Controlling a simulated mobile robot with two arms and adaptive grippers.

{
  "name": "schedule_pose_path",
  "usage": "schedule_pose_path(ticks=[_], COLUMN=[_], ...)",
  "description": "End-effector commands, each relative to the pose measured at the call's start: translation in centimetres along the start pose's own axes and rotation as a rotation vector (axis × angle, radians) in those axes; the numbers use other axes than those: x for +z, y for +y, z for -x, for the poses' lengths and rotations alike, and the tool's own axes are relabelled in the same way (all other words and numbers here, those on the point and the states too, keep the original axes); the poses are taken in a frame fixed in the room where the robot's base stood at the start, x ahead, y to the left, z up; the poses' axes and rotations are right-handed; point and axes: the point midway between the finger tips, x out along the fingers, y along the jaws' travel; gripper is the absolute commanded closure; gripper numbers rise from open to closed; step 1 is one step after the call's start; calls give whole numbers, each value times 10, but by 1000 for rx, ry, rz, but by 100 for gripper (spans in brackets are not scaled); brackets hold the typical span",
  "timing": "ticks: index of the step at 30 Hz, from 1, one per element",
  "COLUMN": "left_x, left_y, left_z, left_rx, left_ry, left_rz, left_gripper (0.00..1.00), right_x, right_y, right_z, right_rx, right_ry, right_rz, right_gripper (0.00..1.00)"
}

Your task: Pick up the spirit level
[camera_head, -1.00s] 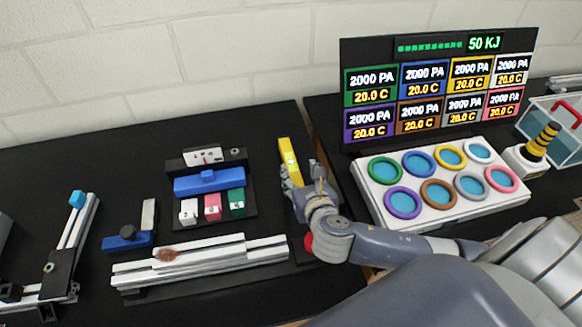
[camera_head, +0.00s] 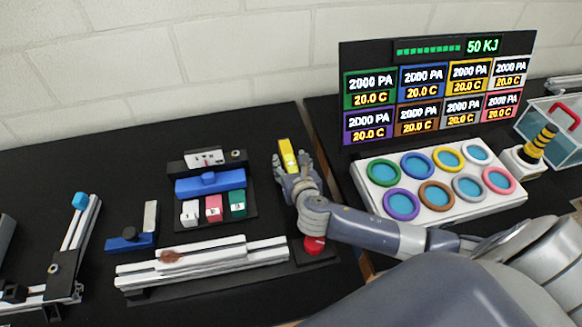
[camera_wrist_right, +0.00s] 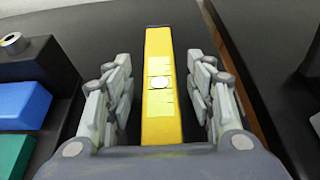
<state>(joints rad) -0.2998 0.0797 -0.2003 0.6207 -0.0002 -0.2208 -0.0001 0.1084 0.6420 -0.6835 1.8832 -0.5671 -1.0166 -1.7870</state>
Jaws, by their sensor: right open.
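The spirit level is a yellow bar (camera_head: 287,152) lying on the black table, to the right of the blue block. In the right wrist view the spirit level (camera_wrist_right: 158,75) runs lengthwise away from me, with a small round vial near its middle. My right gripper (camera_head: 289,170) is over its near part. In the right wrist view its open fingers (camera_wrist_right: 160,100) stand on both sides of the bar, with a gap on each side. The near end of the level is hidden by the gripper. My left gripper is not in view.
A blue block (camera_head: 210,184) and numbered white, pink and green blocks stand left of the gripper. A red button (camera_head: 314,245) is below my right forearm. A white panel with coloured rings (camera_head: 437,217) and a display (camera_head: 436,88) stand to the right.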

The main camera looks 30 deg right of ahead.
Motion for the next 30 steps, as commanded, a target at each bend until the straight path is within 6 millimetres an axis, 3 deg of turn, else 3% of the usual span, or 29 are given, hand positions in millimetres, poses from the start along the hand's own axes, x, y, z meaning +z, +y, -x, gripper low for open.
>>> schedule_pose_path(ticks=[3, 9, 10, 20, 30], left_x=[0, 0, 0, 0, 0], left_y=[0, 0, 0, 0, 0], left_z=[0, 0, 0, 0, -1], left_rx=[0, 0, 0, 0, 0], left_ry=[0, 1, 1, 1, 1], left_rz=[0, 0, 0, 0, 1], left_gripper=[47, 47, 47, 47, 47], right_x=[0, 0, 0, 4, 60], right_y=[0, 0, 0, 0, 0], right_z=[0, 0, 0, 1, 23], right_rx=[0, 0, 0, 1, 1], right_ry=[0, 0, 0, -3, -9], right_rz=[0, 0, 0, 0, -2], right_gripper=[52, 98, 100, 100, 100])
